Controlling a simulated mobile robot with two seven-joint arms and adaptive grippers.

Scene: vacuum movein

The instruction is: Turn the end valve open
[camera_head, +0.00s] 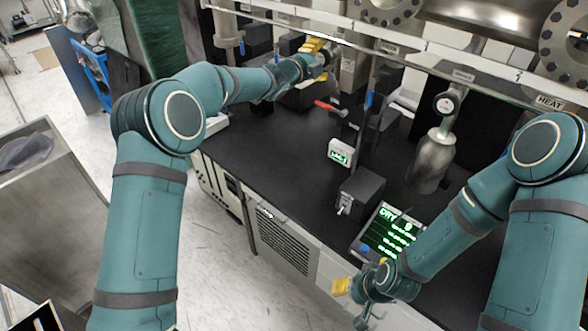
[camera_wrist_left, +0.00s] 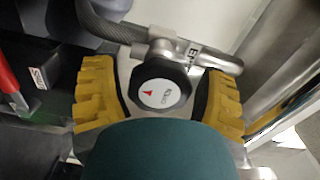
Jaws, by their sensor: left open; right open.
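The end valve shows in the left wrist view as a dark round knob (camera_wrist_left: 163,72) with a white face, a red arrow mark and small lettering. A partly hidden label starting with "E" sits on the metal behind it. My left gripper (camera_head: 320,61) is at the back of the bench in the head view. Its yellow fingers (camera_wrist_left: 160,98) stand open on both sides of the knob, with a gap visible on each side. The knob is hidden in the head view. My right gripper (camera_head: 352,303) is open and empty at the bench's front edge.
A green-lit display (camera_head: 390,233), a black switch box (camera_head: 361,190) and a metal cylinder (camera_head: 430,162) stand on the black bench (camera_head: 260,150), whose left part is clear.

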